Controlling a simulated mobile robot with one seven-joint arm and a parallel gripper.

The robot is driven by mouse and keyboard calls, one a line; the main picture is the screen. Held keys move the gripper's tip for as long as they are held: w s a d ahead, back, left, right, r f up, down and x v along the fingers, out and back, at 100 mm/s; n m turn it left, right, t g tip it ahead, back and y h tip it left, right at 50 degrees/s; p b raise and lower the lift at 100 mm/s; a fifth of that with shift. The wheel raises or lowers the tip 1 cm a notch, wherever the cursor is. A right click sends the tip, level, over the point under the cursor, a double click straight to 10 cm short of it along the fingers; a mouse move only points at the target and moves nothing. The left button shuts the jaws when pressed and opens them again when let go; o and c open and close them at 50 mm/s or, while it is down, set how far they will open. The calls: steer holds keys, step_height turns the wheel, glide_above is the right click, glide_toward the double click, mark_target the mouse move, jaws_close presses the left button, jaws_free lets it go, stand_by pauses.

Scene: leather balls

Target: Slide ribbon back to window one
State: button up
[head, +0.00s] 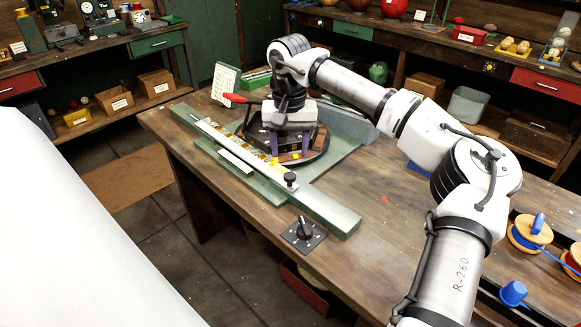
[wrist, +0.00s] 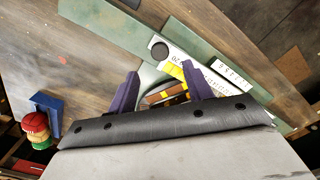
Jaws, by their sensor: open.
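A long green rail (head: 325,210) lies across the workbench, with a white strip (head: 250,157) along it. A row of small brown and yellow segments shows beside the strip; I cannot tell which part is the ribbon or which window is one. A black knob (head: 290,180) stands at the strip's near end and shows in the wrist view (wrist: 159,50). My gripper (head: 299,146) points down over a dark round base beside the rail. Its purple fingers (wrist: 160,85) are apart, with a brown and yellow banded piece (wrist: 166,94) visible between or beyond them; contact is unclear.
A red-handled lever (head: 235,98) and a printed card (head: 225,83) stand behind the rail. The bench middle right is mostly clear.

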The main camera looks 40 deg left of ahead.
mark_target(290, 175)
step_height(290, 175, down, 8)
steer(key=shift+r+p, duration=0.15)
steer(key=shift+p, duration=0.55)
steer(key=shift+c, duration=0.4)
jaws_close()
